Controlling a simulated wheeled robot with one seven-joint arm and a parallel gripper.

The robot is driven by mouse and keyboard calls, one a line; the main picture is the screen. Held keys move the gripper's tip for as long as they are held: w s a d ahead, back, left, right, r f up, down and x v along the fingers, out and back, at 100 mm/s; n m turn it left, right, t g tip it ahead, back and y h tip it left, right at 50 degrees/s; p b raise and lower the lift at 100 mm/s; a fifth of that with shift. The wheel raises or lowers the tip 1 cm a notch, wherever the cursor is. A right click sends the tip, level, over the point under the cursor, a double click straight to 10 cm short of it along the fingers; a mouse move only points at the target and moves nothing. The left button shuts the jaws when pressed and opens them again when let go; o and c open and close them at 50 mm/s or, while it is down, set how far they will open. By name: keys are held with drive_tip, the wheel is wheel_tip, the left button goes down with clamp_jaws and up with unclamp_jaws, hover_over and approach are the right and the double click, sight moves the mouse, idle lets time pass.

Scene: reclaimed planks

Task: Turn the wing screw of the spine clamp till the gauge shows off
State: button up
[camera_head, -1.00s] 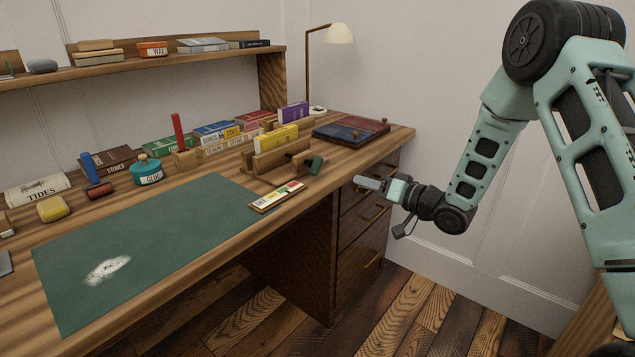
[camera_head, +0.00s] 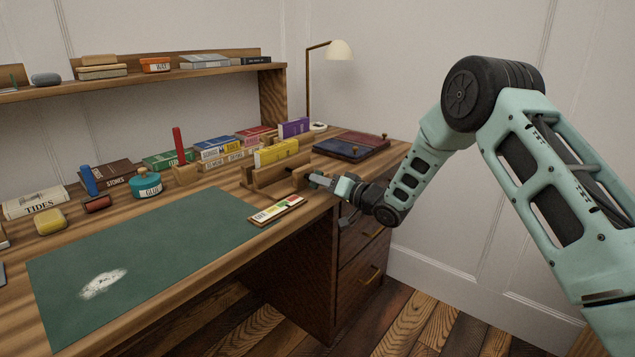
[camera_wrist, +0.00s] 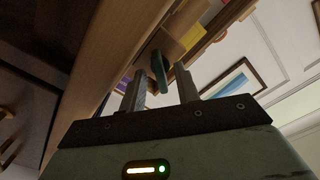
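The wooden spine clamp (camera_head: 268,176) stands near the desk's front edge, with a yellow book (camera_head: 276,151) upright in it. The gauge strip (camera_head: 276,211), with coloured bands, lies in front of the clamp; its reading is too small to tell. My gripper (camera_head: 318,180) is at the clamp's right end. In the wrist view, the dark green wing screw (camera_wrist: 159,72) shows between the tips of my two open fingers (camera_wrist: 160,88), with a gap on each side. In the head view my gripper hides the wing screw.
A green mat (camera_head: 140,260) covers the desk's front left. A glue pot (camera_head: 146,184), a red-handled tool (camera_head: 180,150) and several books stand behind it. Dark red and blue boards (camera_head: 352,146) lie behind my gripper. A lamp (camera_head: 340,50) stands at the back.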

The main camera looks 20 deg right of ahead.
drive_tip(key=shift+x, duration=1.05)
clamp_jaws()
drive_tip(key=c, duration=0.7)
unclamp_jaws()
drive_tip(key=c, duration=0.7)
unclamp_jaws()
drive_tip(key=shift+n+b, duration=0.35)
drive_tip(key=shift+n, duration=0.05)
